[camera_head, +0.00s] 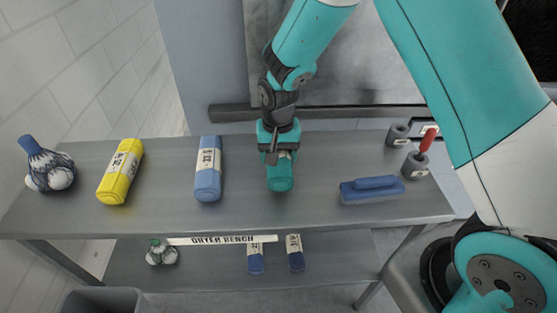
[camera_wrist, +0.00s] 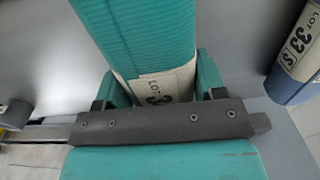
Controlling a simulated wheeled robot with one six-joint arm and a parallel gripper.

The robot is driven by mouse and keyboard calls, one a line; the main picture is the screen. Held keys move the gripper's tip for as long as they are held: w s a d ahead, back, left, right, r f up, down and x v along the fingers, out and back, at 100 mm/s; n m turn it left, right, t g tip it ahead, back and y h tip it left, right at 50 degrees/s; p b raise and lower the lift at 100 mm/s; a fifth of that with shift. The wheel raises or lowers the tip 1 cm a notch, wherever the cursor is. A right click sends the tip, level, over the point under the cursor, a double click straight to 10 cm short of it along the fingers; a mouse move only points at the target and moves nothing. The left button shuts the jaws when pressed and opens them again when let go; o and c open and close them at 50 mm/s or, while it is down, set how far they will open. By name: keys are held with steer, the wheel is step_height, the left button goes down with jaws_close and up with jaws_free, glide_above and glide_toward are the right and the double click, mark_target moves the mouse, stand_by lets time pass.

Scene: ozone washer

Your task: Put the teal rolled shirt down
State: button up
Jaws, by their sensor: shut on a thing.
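The teal rolled shirt (camera_head: 280,178) is at the middle of the grey bench's (camera_head: 330,215) top, with a pale label band around it. My gripper (camera_head: 279,152) comes down from above and is shut on the shirt. In the wrist view the shirt (camera_wrist: 143,35) sits between the jaws (camera_wrist: 160,95), and its label is partly hidden behind the dark gripper bar. The shirt is at or just above the bench top; I cannot tell whether it touches.
A blue rolled shirt (camera_head: 208,170) and a yellow one (camera_head: 121,172) lie to the left, with a netted bundle (camera_head: 48,168) beyond. A blue brush-like block (camera_head: 371,189) and grey cups (camera_head: 415,164) stand to the right. The lower shelf (camera_head: 330,265) holds more rolls.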

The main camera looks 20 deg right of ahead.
steer(key=shift+f, duration=1.4)
steer(key=shift+f, duration=0.1)
steer(key=o, duration=1)
steer(key=shift+o, duration=0.2)
step_height(320, 180, up, 12)
steer(key=shift+f+b, duration=0.2)
steer(key=shift+b, duration=0.75)
steer(key=r, duration=0.1)
steer(key=s, duration=0.1)
steer(key=r+n, duration=0.1)
steer(key=shift+s+a+r, duration=0.25)
steer(key=shift+s+r, duration=0.05)
steer(key=shift+s, duration=0.05)
steer(key=s+a+r+n+y, duration=0.2)
steer(key=s+r+n, duration=0.3)
steer(key=s, duration=0.6)
steer(key=s+a+r+n+y, duration=0.1)
steer(key=s+r+n, duration=0.3)
steer(key=s, duration=0.8)
steer(key=shift+a+r+n+y, duration=0.35)
steer(key=shift+n+y, duration=0.05)
steer(key=shift+y, duration=0.2)
